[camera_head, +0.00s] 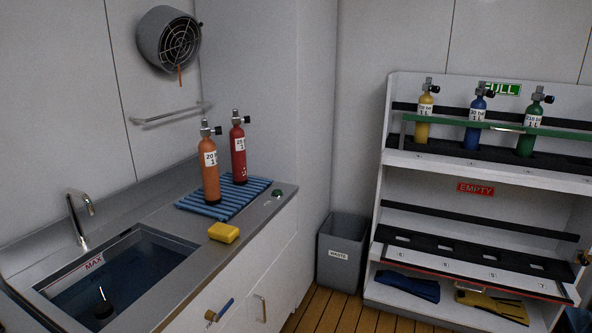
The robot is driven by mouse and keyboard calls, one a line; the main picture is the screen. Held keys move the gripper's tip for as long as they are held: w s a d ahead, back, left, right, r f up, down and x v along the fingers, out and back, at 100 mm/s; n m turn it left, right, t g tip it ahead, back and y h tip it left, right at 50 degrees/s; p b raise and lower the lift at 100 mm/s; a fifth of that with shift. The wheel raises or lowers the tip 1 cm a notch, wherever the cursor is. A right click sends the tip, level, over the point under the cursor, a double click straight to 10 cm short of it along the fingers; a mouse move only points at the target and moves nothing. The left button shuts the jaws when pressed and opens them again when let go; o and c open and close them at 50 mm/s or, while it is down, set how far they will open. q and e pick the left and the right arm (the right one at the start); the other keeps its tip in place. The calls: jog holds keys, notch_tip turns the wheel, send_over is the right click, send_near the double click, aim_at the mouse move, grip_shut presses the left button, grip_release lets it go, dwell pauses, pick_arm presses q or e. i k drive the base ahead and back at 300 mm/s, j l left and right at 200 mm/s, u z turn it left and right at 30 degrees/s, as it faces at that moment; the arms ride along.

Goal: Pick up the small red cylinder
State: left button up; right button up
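The small red cylinder (238,152) stands upright on a blue ribbed mat (250,190) on the counter, near the wall. It has a white label and a dark valve on top. An orange cylinder (209,174) stands just to its left and nearer to me, on the same mat. The two look close together but do not hide each other much. Neither of my grippers shows in this view.
A yellow sponge (223,232) lies on the counter before the mat. A water-filled sink (190,247) is at the left with a faucet (80,220). A grey waste bin (340,252) and a rack (480,172) with yellow, blue and green cylinders stand right.

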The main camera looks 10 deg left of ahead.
aim_at(237, 136)
jog(key=i+l+u, duration=0.1)
jog(key=i+u, duration=0.35)
jog(key=i+l+u, duration=0.2)
jog(key=u, duration=0.25)
jog(key=i+l+u, duration=0.35)
jog(key=u, duration=0.15)
